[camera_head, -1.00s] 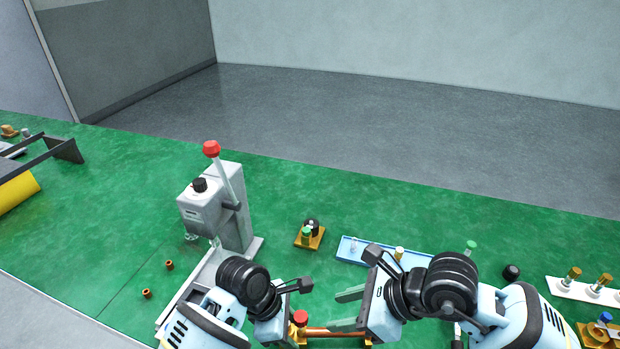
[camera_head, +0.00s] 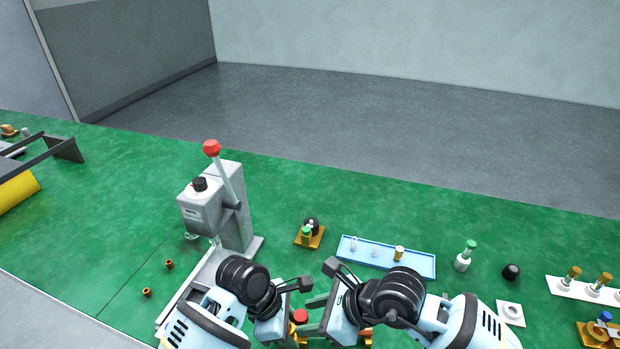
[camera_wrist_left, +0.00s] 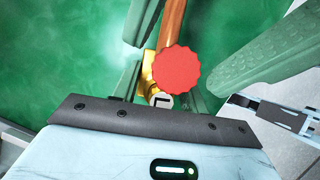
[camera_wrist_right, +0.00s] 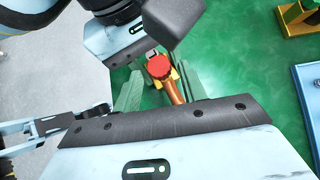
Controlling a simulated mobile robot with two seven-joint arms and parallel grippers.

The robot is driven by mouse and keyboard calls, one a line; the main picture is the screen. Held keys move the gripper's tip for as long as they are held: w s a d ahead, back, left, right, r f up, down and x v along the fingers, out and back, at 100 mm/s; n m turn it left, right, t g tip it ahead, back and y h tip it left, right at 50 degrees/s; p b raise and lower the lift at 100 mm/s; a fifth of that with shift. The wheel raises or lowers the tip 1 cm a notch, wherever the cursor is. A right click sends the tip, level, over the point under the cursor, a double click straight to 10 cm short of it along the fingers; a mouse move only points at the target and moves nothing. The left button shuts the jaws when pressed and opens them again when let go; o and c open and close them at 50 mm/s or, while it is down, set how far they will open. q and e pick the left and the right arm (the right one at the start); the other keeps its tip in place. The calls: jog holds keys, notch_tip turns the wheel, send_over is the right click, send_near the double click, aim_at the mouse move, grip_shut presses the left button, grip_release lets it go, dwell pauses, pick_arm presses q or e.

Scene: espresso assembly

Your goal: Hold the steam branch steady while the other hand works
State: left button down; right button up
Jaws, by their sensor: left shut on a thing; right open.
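The steam branch has a red knob (camera_head: 300,316), a brass body and a copper pipe. My left gripper (camera_head: 296,328) is shut on it at the brass body (camera_wrist_left: 149,72), below the knob. The copper pipe (camera_wrist_left: 172,22) runs away from the brass body in the left wrist view. My right gripper (camera_head: 313,314) is open, close to the left one. In the right wrist view its green fingers stand either side of the knob (camera_wrist_right: 159,67) and copper pipe (camera_wrist_right: 175,92); I cannot tell whether they touch. The grippers hide much of the branch in the head view.
A grey lever press (camera_head: 232,215) with a red-tipped handle stands left of my grippers. Behind them are a yellow block (camera_head: 300,241) with small parts and a blue tray (camera_head: 425,268). A green-capped bottle (camera_head: 464,260) and black knob (camera_head: 511,272) stand right.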

jog(key=shift+x, duration=0.9)
grip_shut()
jog(key=m+t+h, duration=0.1)
jog(key=m+t, duration=0.1)
jog(key=m, duration=0.1)
jog(key=shift+s+a, duration=0.15)
jog(key=shift+m+t+h, duration=0.4)
jog(key=shift+m+t, duration=0.2)
jog(key=shift+m, duration=0.1)
